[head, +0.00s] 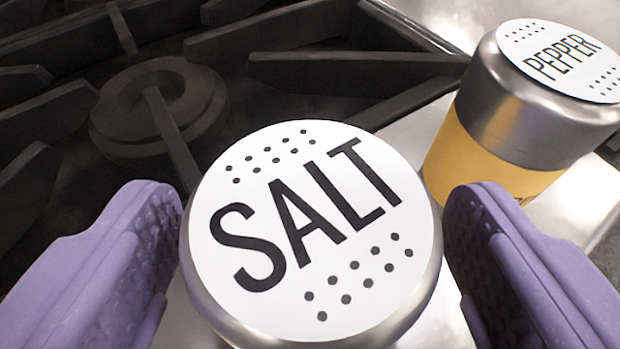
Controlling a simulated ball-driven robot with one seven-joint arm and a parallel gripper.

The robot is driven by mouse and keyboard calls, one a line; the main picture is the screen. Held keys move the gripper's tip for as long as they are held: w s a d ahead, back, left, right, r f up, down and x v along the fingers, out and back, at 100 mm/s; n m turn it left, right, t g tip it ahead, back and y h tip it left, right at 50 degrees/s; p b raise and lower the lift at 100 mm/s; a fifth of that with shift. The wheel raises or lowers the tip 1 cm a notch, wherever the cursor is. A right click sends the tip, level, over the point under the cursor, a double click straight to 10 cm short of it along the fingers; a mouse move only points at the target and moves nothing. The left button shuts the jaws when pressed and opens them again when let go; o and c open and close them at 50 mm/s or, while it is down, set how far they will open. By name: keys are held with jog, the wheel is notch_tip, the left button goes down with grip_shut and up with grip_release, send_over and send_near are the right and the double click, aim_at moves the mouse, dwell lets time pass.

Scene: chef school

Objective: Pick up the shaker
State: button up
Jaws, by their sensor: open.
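A salt shaker (311,225) with a white lid marked SALT and a silver metal rim stands upright in the middle of the head view, seen from above. My gripper (315,225) is open, with its purple fingers on either side of the salt shaker. A second shaker, the pepper shaker (530,110), stands upright at the upper right, with a silver top and a yellow body.
A dark stove grate (350,68) and a round burner (158,108) lie behind and to the left of the salt shaker. The pepper shaker stands close behind my right finger. A shiny metal surface (410,140) runs between the grate and the pepper shaker.

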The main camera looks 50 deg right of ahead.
aim_at(307, 138)
jog(key=x, duration=0.3)
jog(key=shift+w+b, duration=0.1)
jog(key=shift+b, duration=0.25)
jog(key=c, duration=1.2)
jog(key=shift+o, duration=0.2)
jog(key=shift+r, duration=0.15)
notch_tip(307, 138, up, 4)
jog(key=shift+f+p, duration=0.15)
jog(key=shift+p, duration=1)
jog(key=s+a+b, duration=0.4)
jog(key=s+b, duration=0.4)
jog(key=s, duration=0.7)
notch_tip(307, 138, up, 6)
jog(key=p, duration=0.4)
jog(key=shift+s, duration=0.3)
